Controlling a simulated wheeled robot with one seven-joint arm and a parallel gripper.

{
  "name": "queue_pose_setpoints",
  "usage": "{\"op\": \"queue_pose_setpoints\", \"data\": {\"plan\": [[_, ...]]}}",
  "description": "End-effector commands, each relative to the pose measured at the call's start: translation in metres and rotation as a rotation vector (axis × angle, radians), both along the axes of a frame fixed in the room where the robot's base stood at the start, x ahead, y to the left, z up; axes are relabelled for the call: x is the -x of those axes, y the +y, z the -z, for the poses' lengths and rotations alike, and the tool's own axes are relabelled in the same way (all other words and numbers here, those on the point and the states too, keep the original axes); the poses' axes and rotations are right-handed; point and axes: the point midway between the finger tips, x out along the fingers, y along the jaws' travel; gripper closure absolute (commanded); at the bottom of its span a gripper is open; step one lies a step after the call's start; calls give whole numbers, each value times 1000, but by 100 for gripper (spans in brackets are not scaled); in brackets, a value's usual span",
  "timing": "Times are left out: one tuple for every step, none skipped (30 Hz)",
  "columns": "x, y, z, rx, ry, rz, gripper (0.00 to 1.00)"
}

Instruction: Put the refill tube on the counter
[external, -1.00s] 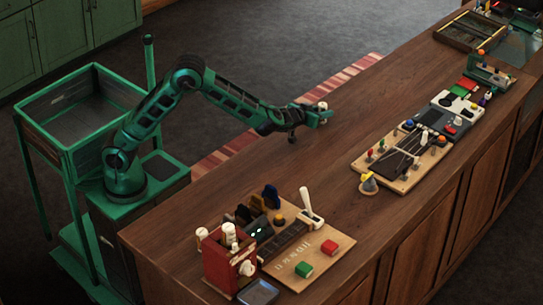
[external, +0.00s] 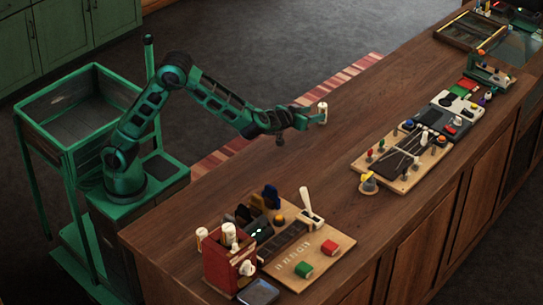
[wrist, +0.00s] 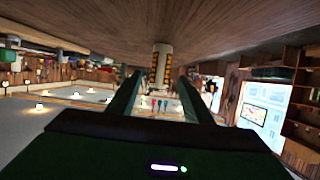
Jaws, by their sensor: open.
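The refill tube (external: 323,112) is small, whitish and upright on the wooden counter (external: 245,170), near its far edge. In the wrist view, which appears upside down, the tube (wrist: 162,66) shows a dark and orange patterned band, and its base meets the wood surface. My gripper (external: 310,117) is low over the counter, just left of the tube. In the wrist view my gripper (wrist: 160,92) is open, with a dark finger on each side and the tube straight ahead beyond or level with the fingertips. Gaps show between tube and fingers.
A red box (external: 228,265) with white tubes stands at the near end, beside a wooden board (external: 305,250) with coloured blocks. A second board (external: 400,160) with knobs and a small yellow-grey item (external: 368,183) lie to the right. The counter's middle is clear.

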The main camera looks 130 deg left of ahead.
Motion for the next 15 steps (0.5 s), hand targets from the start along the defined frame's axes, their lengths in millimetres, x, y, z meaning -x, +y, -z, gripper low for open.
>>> {"op": "queue_pose_setpoints", "data": {"plan": [[-1, -11, -4, 0, -1, 4, 54], [-1, -15, -6, 0, -1, 2, 54], [-1, -22, -8, 0, 0, 3, 54], [-1, -26, -10, 0, -1, 3, 54], [-1, -29, -11, -1, -1, 3, 54], [-1, -34, -13, -1, 0, 2, 54], [-1, -37, -14, 0, 1, 1, 54], [-1, -40, -15, 0, 1, 1, 54], [0, -42, -16, 0, 0, 1, 54], [0, -44, -16, 0, 0, 1, 54], [0, -45, -17, 0, -1, 0, 54], [0, -47, -17, 0, -1, 0, 54], [0, -47, -18, 0, -1, 0, 54], [0, -48, -18, 0, -1, 0, 54], [0, -48, -18, 0, -1, 0, 54]]}}
